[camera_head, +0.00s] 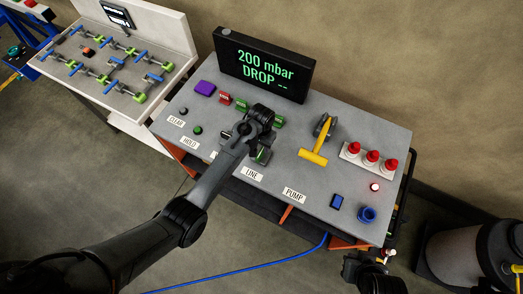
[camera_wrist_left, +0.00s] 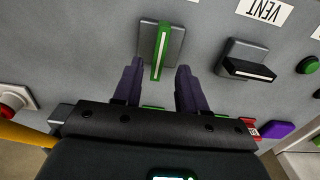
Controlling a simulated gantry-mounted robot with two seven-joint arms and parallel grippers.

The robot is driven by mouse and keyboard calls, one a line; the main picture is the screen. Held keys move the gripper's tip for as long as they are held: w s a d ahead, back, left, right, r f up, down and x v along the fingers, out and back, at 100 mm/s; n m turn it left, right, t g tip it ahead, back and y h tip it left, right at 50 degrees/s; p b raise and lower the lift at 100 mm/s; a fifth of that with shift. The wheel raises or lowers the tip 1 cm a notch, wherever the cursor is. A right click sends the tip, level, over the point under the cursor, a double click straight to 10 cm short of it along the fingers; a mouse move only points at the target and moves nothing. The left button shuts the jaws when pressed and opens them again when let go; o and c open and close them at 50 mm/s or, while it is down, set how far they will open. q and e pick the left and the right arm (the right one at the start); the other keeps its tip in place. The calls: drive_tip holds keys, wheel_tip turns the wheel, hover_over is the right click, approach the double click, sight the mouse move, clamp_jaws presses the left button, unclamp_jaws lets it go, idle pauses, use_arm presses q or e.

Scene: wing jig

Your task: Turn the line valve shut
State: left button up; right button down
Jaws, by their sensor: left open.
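The line valve has a green lever on a grey block; it shows in the left wrist view (camera_wrist_left: 161,48) and partly in the head view (camera_head: 264,155), just above the LINE label (camera_head: 252,174). My left gripper (camera_head: 256,143) is over the valve in the head view and hides part of it. In the left wrist view its two fingers (camera_wrist_left: 158,66) are apart, one on each side of the lever's near end. I cannot tell whether they touch it. My right gripper (camera_head: 372,272) shows dark at the lower right; its fingers are unclear.
A black-levered valve (camera_wrist_left: 247,66) sits near the VENT label (camera_wrist_left: 264,10). A yellow pump handle (camera_head: 313,157), red-topped parts (camera_head: 372,158) and a blue ring (camera_head: 367,214) stand right on the grey bench. The display (camera_head: 264,64) at the back reads 200 mbar, DROP --.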

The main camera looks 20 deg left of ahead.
sight(262, 151)
use_arm(q)
drive_tip(key=shift+f, duration=2.95)
clamp_jaws()
